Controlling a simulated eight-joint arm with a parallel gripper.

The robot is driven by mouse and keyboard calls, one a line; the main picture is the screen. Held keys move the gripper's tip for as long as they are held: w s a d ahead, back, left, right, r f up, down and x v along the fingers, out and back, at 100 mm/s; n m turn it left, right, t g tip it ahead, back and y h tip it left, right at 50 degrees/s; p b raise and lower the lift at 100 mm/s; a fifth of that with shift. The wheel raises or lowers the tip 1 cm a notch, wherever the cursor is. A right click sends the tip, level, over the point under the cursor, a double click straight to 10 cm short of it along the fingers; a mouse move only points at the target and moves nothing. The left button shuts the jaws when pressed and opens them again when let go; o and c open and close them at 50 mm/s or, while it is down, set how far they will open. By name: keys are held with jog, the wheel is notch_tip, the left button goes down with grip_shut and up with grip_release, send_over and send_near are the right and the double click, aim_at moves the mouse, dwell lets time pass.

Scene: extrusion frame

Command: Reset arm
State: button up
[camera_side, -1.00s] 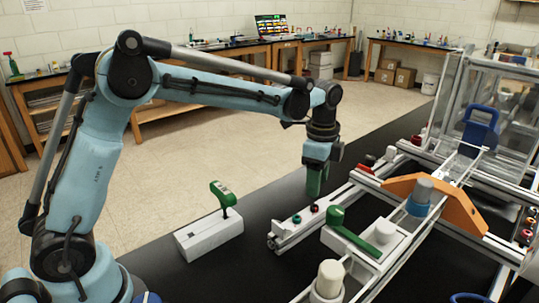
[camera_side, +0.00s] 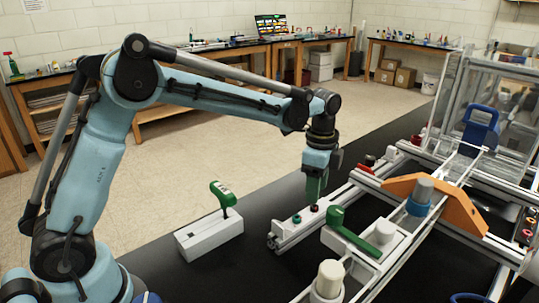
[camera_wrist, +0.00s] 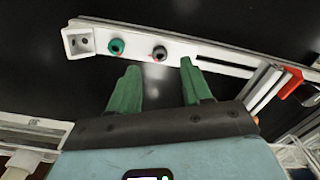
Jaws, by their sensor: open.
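My gripper (camera_side: 316,190) hangs pointing down over the black table, close to the left end of the white extrusion frame (camera_side: 284,239). Its green fingers also show in the wrist view (camera_wrist: 160,88), spread apart with nothing between them. A green knob (camera_wrist: 116,46) and a dark red-ringed knob (camera_wrist: 159,52) sit on the white rail just beyond the fingertips. In the side view the dark knob (camera_side: 315,208) is just below the fingertips; I cannot tell whether they touch.
A white block (camera_side: 207,240) with a green handle (camera_side: 222,193) stands on the table at left. A green lever (camera_side: 346,232), an orange bracket (camera_side: 462,211) and a blue handle (camera_side: 481,126) are on the frame at right. Bare black table lies behind my gripper.

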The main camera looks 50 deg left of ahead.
aim_at(314, 209)
notch_tip(314, 209, down, 4)
jog(key=shift+f, duration=0.1)
jog(key=n, duration=0.5)
jog(key=shift+n, duration=0.3)
jog(key=n, duration=1)
jog(key=shift+n, duration=0.3)
jog(key=n, duration=0.4)
jog(key=shift+n, duration=0.3)
dwell(0.6)
